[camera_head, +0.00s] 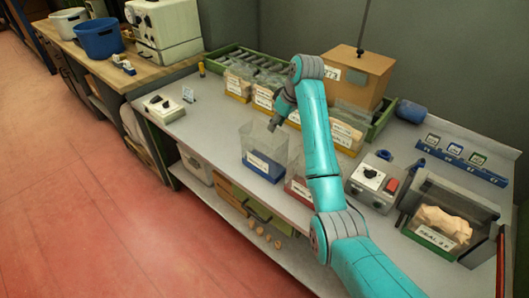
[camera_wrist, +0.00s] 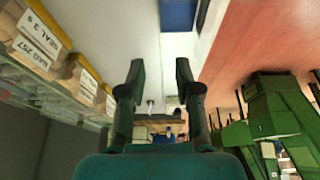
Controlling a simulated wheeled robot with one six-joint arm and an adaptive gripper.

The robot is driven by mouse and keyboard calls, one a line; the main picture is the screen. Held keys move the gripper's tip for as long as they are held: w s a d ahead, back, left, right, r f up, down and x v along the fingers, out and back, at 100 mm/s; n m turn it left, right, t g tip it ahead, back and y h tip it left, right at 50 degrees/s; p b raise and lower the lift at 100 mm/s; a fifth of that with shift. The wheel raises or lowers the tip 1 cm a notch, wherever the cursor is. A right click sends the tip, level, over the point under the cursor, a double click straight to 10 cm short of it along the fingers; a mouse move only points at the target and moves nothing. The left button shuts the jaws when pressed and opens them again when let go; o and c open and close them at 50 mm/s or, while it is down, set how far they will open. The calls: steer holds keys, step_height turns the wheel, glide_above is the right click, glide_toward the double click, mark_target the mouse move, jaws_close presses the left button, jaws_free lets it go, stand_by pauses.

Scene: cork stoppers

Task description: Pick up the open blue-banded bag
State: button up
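The open blue-banded bag (camera_head: 256,142) is clear-sided and stands upright on the bench. Its blue band and white label are low on its front. My gripper (camera_head: 273,124) is near its upper right part; the head view does not show whether they touch. In the wrist view my gripper (camera_wrist: 158,68) has its two fingers spread, with nothing between them. A dark blue patch (camera_wrist: 178,14) at the top of that view may be the bag's band; I cannot tell.
A red-banded bag (camera_head: 298,190) stands right of it, partly behind my arm. A green tray (camera_head: 224,51) with labelled bags lies behind. A control box (camera_head: 371,182) and a sealing box (camera_head: 438,240) stand to the right. Bench (camera_head: 212,122) is clear left of the bag.

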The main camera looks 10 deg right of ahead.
mark_target(270, 136)
steer(key=shift+x, duration=3.65)
steer(key=shift+s+a+f, duration=0.1)
jaws_close()
